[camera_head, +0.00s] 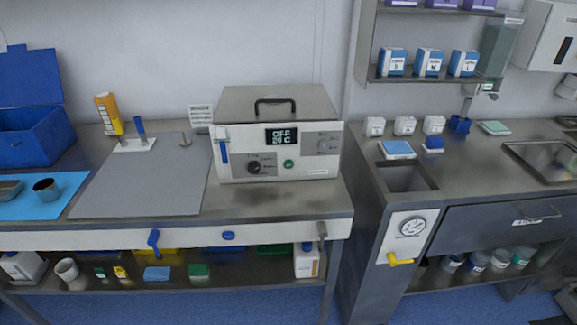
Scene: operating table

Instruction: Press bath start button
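The bath (232,134) is a white and steel box with a black handle on its lid, standing on the right part of the left bench. Its lid is shut. Its small display (282,135) reads "OFF" with a second, less clear line below. A round green button (289,164) sits on the front panel, below the display. A black dial (254,167) is to the left of the green button, and smaller knobs are at the panel's right. Neither of my grippers shows in the head view.
A grey mat (140,185) lies left of the bath, with a white holder and blue-handled tool at its back. A blue bin (35,135) stands far left. The bench strip before the bath is clear. A second counter (480,170) with a sink is at the right.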

